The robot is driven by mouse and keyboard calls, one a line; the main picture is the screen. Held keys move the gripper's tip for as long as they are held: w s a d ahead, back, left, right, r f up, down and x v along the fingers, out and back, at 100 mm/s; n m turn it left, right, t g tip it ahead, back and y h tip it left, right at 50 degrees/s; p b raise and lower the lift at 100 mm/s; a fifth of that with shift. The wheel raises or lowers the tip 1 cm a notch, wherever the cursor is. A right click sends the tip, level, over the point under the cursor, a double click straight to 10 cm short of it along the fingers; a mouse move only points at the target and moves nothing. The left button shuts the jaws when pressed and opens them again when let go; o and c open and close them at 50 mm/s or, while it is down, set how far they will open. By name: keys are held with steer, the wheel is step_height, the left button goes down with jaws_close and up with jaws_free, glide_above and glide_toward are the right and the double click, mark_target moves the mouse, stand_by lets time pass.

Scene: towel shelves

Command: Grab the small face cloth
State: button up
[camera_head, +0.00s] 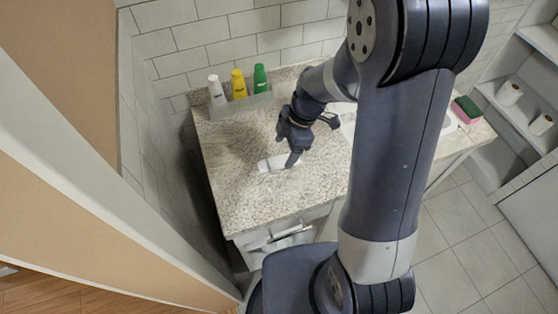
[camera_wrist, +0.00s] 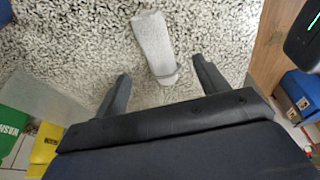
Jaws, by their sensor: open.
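A small white rolled cloth (camera_head: 277,163) lies on the speckled stone countertop, left of the sink area. In the wrist view the cloth (camera_wrist: 154,46) lies lengthwise, its near end between and slightly beyond the two fingertips. My gripper (camera_head: 293,158) is over the counter at the cloth, pointing down. In the wrist view my gripper (camera_wrist: 161,72) is open, with one finger on each side of the cloth's near end. I see no grip on the cloth. Whether a fingertip touches it I cannot tell.
White, yellow and green bottles (camera_head: 239,84) stand in a clear holder at the counter's back left. A pink and green sponge (camera_head: 466,109) lies at the right. Shelves with white rolls (camera_head: 509,93) stand far right. The front left of the countertop (camera_head: 245,205) is clear.

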mark_target(280, 160)
steer(key=shift+p+x, duration=0.55)
steer(key=shift+x, duration=1.9)
steer(key=shift+s, duration=0.1)
steer(key=shift+c, duration=0.3)
steer(key=c, duration=1)
steer(key=shift+r, duration=0.15)
